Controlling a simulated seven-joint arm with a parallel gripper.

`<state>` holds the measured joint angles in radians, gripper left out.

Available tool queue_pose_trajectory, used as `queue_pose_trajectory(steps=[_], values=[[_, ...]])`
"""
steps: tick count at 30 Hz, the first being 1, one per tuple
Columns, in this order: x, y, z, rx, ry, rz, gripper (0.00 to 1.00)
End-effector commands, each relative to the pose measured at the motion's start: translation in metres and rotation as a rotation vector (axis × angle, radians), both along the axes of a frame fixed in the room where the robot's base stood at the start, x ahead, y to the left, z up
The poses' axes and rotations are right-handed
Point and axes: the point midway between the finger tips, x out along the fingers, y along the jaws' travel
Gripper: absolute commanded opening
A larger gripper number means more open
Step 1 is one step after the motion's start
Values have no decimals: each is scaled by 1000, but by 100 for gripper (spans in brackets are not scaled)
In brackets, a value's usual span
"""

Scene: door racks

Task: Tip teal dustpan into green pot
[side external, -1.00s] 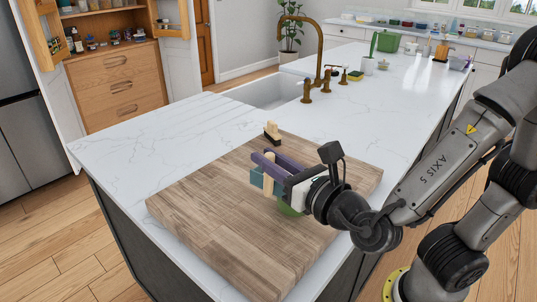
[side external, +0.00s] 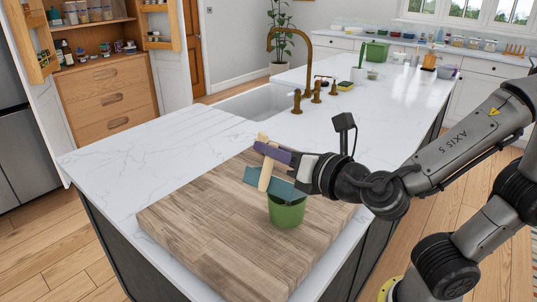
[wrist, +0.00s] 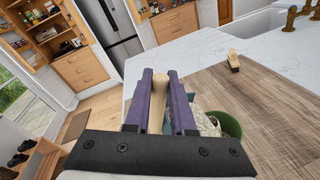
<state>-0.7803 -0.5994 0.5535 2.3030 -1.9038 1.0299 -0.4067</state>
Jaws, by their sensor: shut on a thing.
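My gripper (side external: 272,154) has purple fingers and is shut on the pale wooden handle of the teal dustpan (side external: 284,187). The dustpan is tilted, with its teal pan just above and partly in front of the green pot (side external: 287,212). The pot stands upright on the wooden board; whether the pan touches its rim I cannot tell. In the wrist view, the handle (wrist: 157,108) lies between the fingers (wrist: 160,98). A pale speckled patch (wrist: 206,123) shows beside the right finger, next to the pot (wrist: 231,125); what it is I cannot tell.
The wooden board (side external: 205,225) lies on the white counter (side external: 130,160); its left and front parts are clear. A small wooden-handled brush (wrist: 234,60) stands at the board's far edge. The sink (side external: 255,101) and brass taps (side external: 297,100) are behind.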

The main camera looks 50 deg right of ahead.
Motion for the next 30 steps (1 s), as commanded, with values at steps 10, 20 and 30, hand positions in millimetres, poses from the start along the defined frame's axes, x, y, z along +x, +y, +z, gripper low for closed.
queue_pose_trajectory(steps=[10,20,30], values=[[1,-16,8,129,5,-3,0],[2,-30,11,248,13,-3,0],[3,-45,13,373,19,-3,0]])
